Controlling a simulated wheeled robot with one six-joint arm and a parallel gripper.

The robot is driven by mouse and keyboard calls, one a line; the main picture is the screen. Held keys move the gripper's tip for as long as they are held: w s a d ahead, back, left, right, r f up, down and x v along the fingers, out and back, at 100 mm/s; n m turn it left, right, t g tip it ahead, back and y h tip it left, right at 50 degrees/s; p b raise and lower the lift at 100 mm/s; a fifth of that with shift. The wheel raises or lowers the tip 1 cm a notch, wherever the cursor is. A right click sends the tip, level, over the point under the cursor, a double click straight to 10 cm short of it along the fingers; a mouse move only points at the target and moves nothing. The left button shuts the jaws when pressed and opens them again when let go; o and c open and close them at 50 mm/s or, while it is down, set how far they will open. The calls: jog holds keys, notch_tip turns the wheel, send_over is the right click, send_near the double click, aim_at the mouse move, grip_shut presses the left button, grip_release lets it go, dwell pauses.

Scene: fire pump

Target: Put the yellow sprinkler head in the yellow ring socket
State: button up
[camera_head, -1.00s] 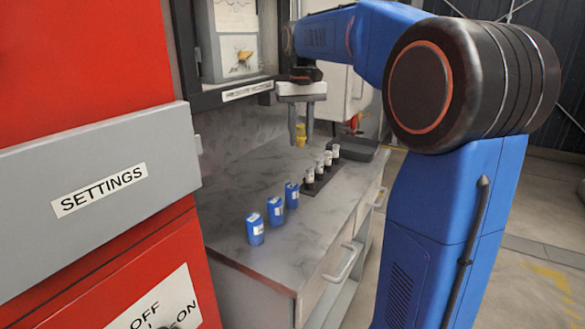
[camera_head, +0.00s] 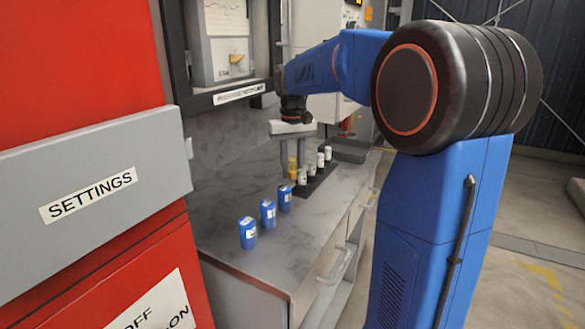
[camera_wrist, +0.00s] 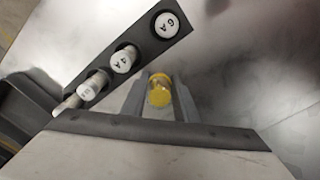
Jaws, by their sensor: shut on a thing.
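The yellow sprinkler head (camera_head: 292,168) is between the fingers of my gripper (camera_head: 291,170) in the head view, near the white-capped cylinders. In the wrist view the yellow head (camera_wrist: 159,92) shows as a round yellow piece between the two grey fingers of my gripper (camera_wrist: 160,82). My gripper is shut on it. It is over the grey worktop; I cannot tell whether it touches the surface. I cannot make out the yellow ring socket in either view.
A dark strip (camera_wrist: 142,40) holds several white-capped cylinders beside my gripper. Three blue cans (camera_head: 268,213) stand in a row on the worktop (camera_head: 300,240) nearer me. A dark tray (camera_head: 352,149) lies at the back. A red and grey cabinet (camera_head: 90,120) stands at left.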

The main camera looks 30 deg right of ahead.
jog(key=shift+f, duration=0.1)
jog(key=o, duration=1.1)
